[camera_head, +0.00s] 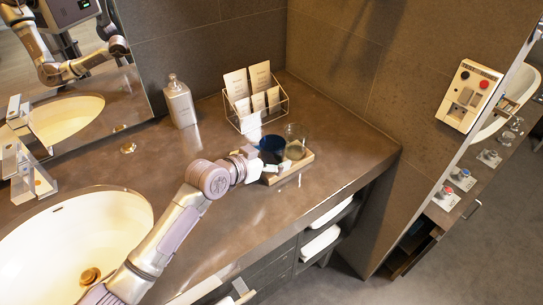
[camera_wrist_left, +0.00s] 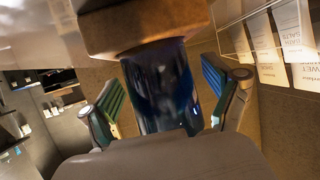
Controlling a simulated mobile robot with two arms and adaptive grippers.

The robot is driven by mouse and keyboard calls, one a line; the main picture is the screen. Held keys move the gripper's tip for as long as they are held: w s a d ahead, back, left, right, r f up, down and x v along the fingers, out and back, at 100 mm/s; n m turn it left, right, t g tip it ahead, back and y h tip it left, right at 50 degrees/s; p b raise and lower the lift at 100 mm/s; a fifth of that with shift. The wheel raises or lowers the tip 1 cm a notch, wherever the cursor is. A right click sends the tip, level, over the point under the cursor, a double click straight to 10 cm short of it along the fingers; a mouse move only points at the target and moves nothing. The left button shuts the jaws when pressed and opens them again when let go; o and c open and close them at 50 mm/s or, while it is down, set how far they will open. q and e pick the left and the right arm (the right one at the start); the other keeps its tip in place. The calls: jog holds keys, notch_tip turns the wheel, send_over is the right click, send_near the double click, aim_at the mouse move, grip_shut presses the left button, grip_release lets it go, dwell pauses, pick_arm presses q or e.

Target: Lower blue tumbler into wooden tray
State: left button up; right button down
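The dark blue tumbler (camera_head: 272,146) stands upright at the left part of the wooden tray (camera_head: 304,161) on the vanity. In the left wrist view, which seems upside down, the tumbler (camera_wrist_left: 160,88) is between the two fingers of my left gripper (camera_wrist_left: 165,95), and a brown tray wall (camera_wrist_left: 145,25) hides its base. Both finger pads show, with narrow gaps beside the tumbler, so the gripper looks open around it. In the head view the left gripper (camera_head: 256,163) is at the tray's left end and partly covers it. My right gripper is not in view.
A clear glass (camera_head: 295,142) stands on the tray just right of the tumbler. A wire rack with cards (camera_head: 253,97) is close behind. A soap dispenser (camera_head: 179,102) and a sink (camera_head: 75,240) are to the left. The counter right of the tray is clear up to the wall.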

pick_arm(q)
jog(key=shift+s+a, duration=0.15)
jog(key=v, duration=1.1)
jog(key=shift+a+r, duration=0.2)
jog(key=shift+s, duration=0.2)
